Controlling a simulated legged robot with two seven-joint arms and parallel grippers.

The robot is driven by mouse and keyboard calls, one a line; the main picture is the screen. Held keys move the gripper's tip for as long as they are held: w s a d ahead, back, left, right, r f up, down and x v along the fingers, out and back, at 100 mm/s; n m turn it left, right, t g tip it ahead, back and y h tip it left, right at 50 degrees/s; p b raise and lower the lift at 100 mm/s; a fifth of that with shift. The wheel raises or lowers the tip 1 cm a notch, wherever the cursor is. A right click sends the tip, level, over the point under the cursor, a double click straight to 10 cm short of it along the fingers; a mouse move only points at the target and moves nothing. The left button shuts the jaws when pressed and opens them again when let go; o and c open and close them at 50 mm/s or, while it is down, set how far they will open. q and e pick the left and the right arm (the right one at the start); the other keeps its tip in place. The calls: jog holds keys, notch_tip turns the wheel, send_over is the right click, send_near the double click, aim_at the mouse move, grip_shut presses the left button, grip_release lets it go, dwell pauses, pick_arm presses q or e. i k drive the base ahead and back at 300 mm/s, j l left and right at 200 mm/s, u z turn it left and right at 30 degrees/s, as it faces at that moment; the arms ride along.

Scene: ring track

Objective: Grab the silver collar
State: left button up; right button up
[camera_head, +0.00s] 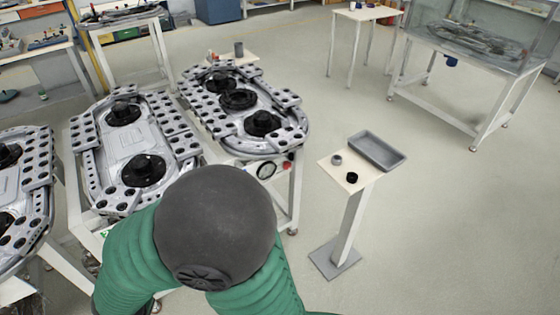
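A small silver-grey collar (337,159) sits on the cream top of a narrow pedestal stand (340,177), right of centre. A black ring-like part (351,178) sits on the same top, a little nearer and to the right of the collar. The two are apart. No gripper fingers show in the head view. My dark rounded part and green ribbed sleeves fill the lower middle, left of the stand and clear of it.
A grey rectangular tray (377,152) is at the stand's far right side. Metal ring-track tables (130,140) with black hubs stand at the left. A glass-walled tank table (470,50) is at the back right. The floor right of the stand is clear.

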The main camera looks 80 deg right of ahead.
aim_at(336, 160)
jog(key=z, duration=3.35)
